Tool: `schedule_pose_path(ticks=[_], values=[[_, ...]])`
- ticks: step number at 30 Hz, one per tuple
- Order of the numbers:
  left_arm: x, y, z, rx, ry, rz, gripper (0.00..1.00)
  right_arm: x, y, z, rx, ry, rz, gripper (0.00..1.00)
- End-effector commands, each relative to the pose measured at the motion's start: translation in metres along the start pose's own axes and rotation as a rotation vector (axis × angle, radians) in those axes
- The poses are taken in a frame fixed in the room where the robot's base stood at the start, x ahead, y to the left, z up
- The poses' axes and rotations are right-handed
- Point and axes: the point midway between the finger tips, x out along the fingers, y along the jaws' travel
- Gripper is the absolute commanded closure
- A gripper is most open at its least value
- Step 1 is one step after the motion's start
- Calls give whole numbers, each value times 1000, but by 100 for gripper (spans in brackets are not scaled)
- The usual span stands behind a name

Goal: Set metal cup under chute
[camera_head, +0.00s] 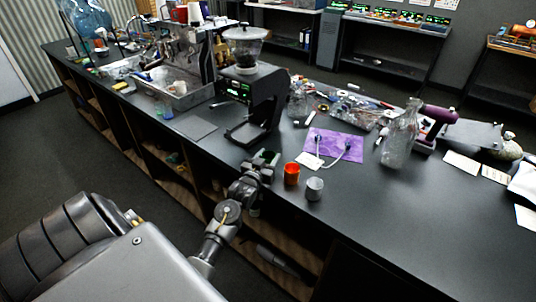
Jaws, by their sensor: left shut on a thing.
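A silver-grey metal cup (315,188) stands upright near the front edge of the counter. An orange cup (291,173) stands just left of it. My left gripper (266,160) is at the counter's front edge, left of the orange cup and apart from the grey cup. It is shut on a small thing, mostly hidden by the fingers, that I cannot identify. The black grinder (262,100) stands beyond the gripper, with a clear hopper on top, a lit green display and a flat base. Its chute is too small to make out. My right gripper is not in view.
A purple mat (335,146) with a white cable lies behind the cups. A glass bottle (400,135) stands to the right. A coffee machine (185,65) stands left of the grinder, with a dark flat pad (194,127) between.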

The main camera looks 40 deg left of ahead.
Motion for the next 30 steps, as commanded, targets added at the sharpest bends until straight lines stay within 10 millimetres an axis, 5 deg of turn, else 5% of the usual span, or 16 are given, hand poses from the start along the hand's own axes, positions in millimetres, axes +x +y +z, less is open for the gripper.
schedule_pose_path(ticks=[13,14,18,30], values=[[0,0,7,0,0,0,77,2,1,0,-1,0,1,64],[0,0,6,0,0,0,50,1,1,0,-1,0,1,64],[0,0,6,0,0,0,32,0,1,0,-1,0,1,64],[-1,0,9,-1,1,0,32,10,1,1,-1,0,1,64]])
